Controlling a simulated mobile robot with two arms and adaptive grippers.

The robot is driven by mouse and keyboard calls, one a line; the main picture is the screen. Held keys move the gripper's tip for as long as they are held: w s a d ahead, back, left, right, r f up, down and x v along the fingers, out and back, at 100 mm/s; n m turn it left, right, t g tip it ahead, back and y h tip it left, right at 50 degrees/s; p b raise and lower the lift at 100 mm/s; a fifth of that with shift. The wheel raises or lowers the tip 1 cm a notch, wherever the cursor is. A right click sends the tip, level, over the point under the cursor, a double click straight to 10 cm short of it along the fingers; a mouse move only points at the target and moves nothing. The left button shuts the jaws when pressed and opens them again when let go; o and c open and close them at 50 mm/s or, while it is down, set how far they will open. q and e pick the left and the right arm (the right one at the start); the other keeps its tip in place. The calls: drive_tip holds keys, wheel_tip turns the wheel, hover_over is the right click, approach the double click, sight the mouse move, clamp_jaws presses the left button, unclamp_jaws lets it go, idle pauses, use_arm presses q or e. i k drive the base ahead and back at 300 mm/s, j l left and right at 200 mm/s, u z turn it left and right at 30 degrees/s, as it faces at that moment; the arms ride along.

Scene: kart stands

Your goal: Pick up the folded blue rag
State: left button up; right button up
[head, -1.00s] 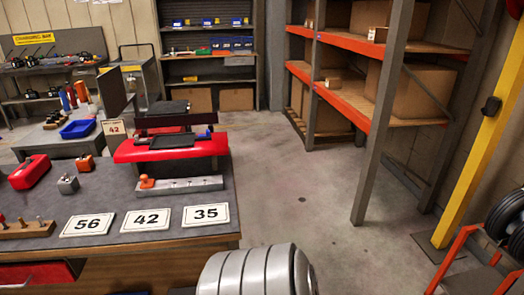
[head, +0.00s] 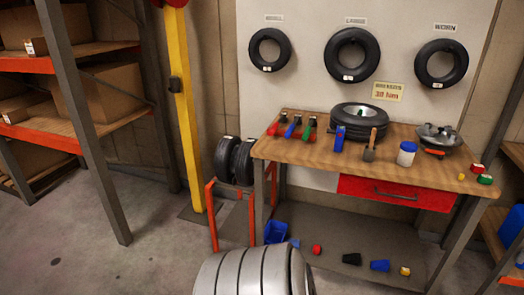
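I cannot make out a folded blue rag for certain. Small blue things show: a blue block-like piece (head: 380,265) on the low shelf under the wooden workbench (head: 300,150), and a blue bin (head: 275,231) at that shelf's left end. On the bench top are a blue can (head: 340,133), a blue-handled tool (head: 292,127) and a white tub with a blue lid (head: 407,153). A blue thing (head: 512,224) is cut off at the right edge. Neither of my grippers is in view.
A tyre (head: 361,124) lies on the bench, above a red drawer (head: 395,192). Two tyres (head: 235,160) sit in a red-orange rack (head: 230,215) left of it, near a yellow post (head: 184,110). Tall shelving (head: 70,110) stands at left. The grey floor (head: 130,255) at lower left is clear.

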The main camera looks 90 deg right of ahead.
sight(296, 242)
drive_tip(key=z, duration=3.05)
drive_tip(key=i+j, duration=0.1)
drive_tip(key=i, duration=0.25)
drive_tip(key=i+j, duration=0.1)
drive_tip(key=i, duration=0.2)
